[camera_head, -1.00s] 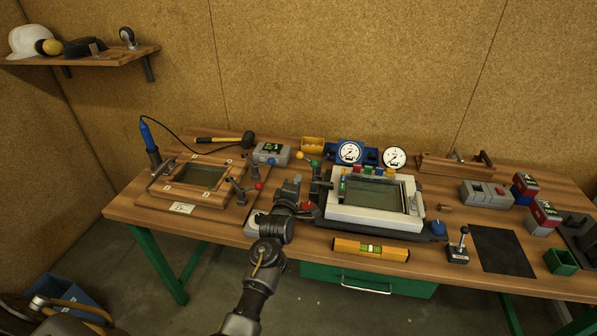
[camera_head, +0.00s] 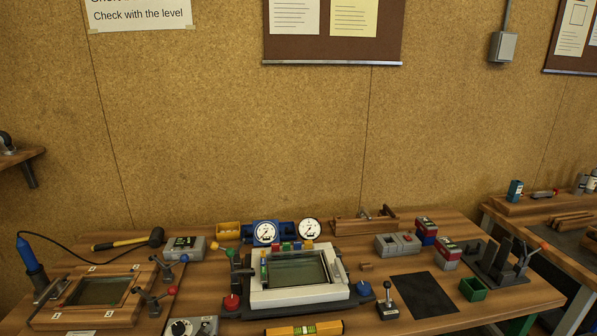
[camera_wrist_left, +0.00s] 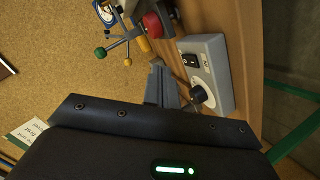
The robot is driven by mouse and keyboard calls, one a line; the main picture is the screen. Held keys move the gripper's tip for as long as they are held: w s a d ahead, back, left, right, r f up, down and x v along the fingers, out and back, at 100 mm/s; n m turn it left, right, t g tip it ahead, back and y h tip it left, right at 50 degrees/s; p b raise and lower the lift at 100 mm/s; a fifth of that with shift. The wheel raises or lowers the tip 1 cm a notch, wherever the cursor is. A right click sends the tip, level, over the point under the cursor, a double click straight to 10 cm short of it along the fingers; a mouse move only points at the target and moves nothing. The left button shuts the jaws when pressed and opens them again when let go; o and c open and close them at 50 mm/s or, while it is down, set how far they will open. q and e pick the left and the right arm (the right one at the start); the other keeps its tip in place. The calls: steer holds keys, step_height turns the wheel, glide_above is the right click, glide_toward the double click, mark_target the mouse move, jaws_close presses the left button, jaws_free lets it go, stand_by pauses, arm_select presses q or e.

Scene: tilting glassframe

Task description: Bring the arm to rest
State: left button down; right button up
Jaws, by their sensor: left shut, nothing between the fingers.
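My left gripper (camera_wrist_left: 163,84) shows in the left wrist view, its grey fingers shut with nothing between them. In that view it is beside a grey box with a black switch and a dial (camera_wrist_left: 216,58). The left arm does not show in the head view now. The right gripper is in neither view. The white-framed glass panel (camera_head: 317,291) sits on its dark base in the middle of the bench. A yellow spirit level (camera_head: 329,327) lies in front of it, cut off by the lower edge.
A wooden frame with glass (camera_head: 133,281) lies at the left. A blue-handled tool (camera_head: 27,254) stands beside it. Two gauges (camera_head: 266,232) are behind the panel. A joystick (camera_head: 388,300) and a dark mat (camera_head: 424,296) are at the right. A second bench (camera_head: 497,213) stands farther right.

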arm_select(q)
steer(key=s+f+m+g, duration=0.2)
steer(key=s+m+g, duration=0.15)
steer(key=s, duration=0.75)
steer(key=s+d+f+m+g, duration=0.1)
steer(key=s+m+g, duration=0.3)
steer(key=s, duration=0.7)
steer(key=s+f+m+g, duration=0.25)
steer(key=s+m, duration=0.35)
steer(key=s, duration=0.5)
step_height(320, 180, down, 29)
steer(key=s+g+b, duration=0.1)
steer(key=s+b, duration=0.1)
steer(key=b, duration=0.3)
steer(key=s+a+f+b, duration=0.1)
steer(key=s+f+b, duration=0.1)
steer(key=s+f, duration=0.6)
steer(key=s+a+f+g+b, duration=0.1)
steer(key=s+f+b, duration=0.1)
steer(key=s+f, duration=0.6)
step_height(320, 180, down, 5)
steer(key=shift+s+a+r+g, duration=0.1)
steer(key=shift+s+a+g, duration=0.1)
steer(key=shift+s+g, duration=0.1)
steer(key=shift+w, duration=0.1)
